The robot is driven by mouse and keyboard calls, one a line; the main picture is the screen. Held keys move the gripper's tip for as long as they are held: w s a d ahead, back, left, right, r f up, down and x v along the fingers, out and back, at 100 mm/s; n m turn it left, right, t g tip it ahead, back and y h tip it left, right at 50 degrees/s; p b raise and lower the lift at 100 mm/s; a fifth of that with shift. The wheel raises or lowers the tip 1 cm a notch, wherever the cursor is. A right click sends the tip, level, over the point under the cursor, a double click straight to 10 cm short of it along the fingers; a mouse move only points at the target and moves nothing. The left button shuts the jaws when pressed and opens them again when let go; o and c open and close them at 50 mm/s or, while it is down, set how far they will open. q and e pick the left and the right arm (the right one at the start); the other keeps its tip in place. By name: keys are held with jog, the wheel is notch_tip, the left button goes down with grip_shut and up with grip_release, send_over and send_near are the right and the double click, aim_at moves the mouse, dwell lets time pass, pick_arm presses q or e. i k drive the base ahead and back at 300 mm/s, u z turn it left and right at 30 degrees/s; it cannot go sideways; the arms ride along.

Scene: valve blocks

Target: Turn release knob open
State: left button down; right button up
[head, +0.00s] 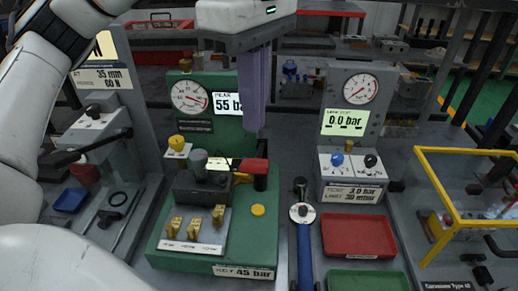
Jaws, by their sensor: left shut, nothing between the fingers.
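My left gripper (254,122) hangs from the top centre, its purple fingers shut and pointing down with nothing between them. It is above the green valve block (163,245), in front of its display. The block carries a yellow knob (178,143) on a pale plate, a grey knob (199,160), a red-and-black lever (254,165), several brass pieces (195,220) and a flat yellow button (258,210). No label that I can read says which is the release knob. The fingers look apart from all of these. My right gripper is not in view.
A gauge (189,96) and a "55 bar" display (227,103) stand behind the block. Right is a "0.0 bar" station (346,122) with blue (337,159) and black knobs, then red (359,237) and green trays. A blue-handled tool (304,255) stands between. A yellow frame (437,180) is far right.

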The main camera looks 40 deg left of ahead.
aim_at(176, 144)
jog(key=k, duration=1)
